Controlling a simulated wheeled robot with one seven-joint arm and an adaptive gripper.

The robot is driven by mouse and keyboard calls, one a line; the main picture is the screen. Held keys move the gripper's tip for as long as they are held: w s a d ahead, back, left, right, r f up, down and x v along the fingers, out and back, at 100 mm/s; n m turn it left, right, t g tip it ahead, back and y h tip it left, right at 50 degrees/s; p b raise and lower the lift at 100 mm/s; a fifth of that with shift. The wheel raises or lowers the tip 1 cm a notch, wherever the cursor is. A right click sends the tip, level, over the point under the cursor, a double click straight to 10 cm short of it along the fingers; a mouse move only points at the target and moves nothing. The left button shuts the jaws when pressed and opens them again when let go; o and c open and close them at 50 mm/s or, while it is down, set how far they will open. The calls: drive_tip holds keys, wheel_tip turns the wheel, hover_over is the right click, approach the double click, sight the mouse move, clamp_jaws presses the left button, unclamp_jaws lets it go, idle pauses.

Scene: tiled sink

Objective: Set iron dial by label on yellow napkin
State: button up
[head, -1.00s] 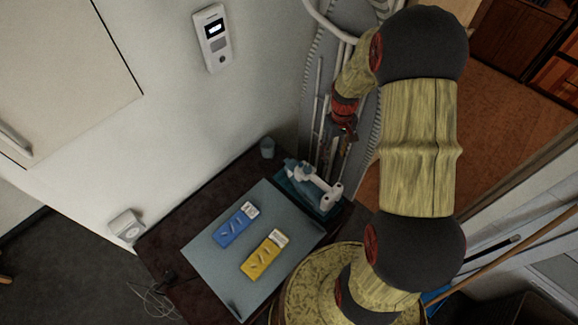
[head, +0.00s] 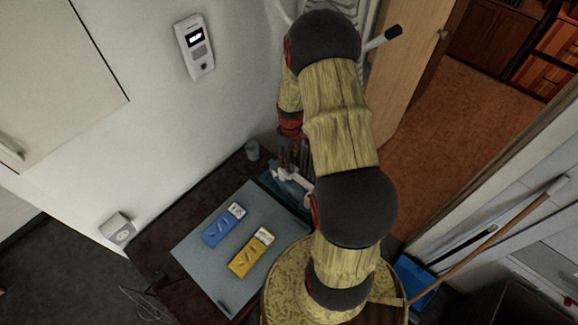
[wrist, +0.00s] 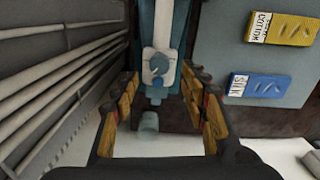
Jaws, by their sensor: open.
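The yellow napkin (head: 245,260) lies flat on a grey board; its white label (wrist: 260,27) appears to read COTTON in the wrist view. The blue napkin (head: 219,231) lies beside it; its label (wrist: 238,85) appears to read SILK. The white and teal iron (head: 291,184) stands on the dark table beyond the napkins, partly covered by my arm. The wrist view shows its pale end with a round grey dial (wrist: 160,63). My gripper (wrist: 159,88) is open and empty, its fingers on either side of the iron's end. Contact cannot be told.
A small grey-green cup (head: 252,149) stands at the table's back corner, close below the gripper in the wrist view. White pipes (wrist: 50,75) run along the wall on the left there. The grey board (head: 190,255) has bare space around the napkins.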

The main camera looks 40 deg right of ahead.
drive_tip(key=shift+f, duration=2.75)
drive_tip(key=shift+c, duration=1.4)
drive_tip(key=c, duration=0.7)
clamp_jaws()
